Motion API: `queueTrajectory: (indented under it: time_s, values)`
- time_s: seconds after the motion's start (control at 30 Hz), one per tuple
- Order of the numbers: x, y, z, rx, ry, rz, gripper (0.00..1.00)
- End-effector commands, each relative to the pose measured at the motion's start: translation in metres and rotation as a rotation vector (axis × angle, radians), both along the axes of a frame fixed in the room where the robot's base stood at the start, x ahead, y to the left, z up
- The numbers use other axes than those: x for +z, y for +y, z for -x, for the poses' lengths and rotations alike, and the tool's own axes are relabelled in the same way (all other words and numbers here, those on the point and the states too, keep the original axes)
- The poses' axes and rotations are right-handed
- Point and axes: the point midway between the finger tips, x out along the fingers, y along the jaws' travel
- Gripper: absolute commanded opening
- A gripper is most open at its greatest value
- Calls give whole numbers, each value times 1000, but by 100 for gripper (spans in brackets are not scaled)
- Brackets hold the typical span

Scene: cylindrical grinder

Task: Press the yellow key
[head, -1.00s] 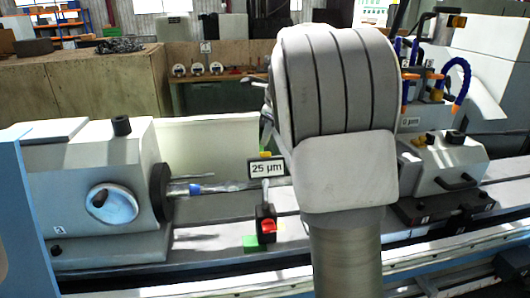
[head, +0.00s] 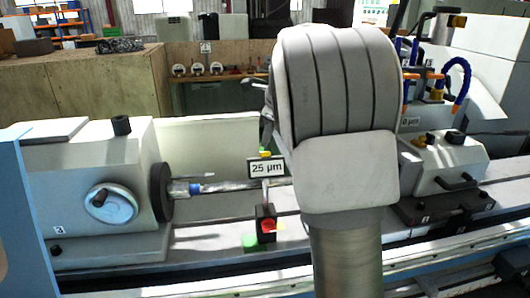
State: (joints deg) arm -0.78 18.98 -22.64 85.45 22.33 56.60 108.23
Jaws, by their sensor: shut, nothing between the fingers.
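A small yellow key (head: 265,154) sits on the top edge of the gauge display reading "25 µm" (head: 266,169), just left of my arm in the head view. Below the display stands a black block with a red knob (head: 268,226), and a green piece (head: 254,242) lies at its foot. My own arm fills the middle of the view and hides what is behind it. My gripper is not visible, so its distance from the yellow key cannot be seen.
The headstock with a handwheel (head: 111,204) is on the left, holding a shiny shaft (head: 226,187) that runs behind my arm. The tailstock (head: 448,163) is on the right. Blue hoses (head: 456,78) rise at the back right.

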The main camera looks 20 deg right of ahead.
Motion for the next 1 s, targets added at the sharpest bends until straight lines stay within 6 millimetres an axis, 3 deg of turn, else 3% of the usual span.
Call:
queueTrajectory:
  time_s: [1.0]
  values:
    - [-11,1,4,1,0,0,0]
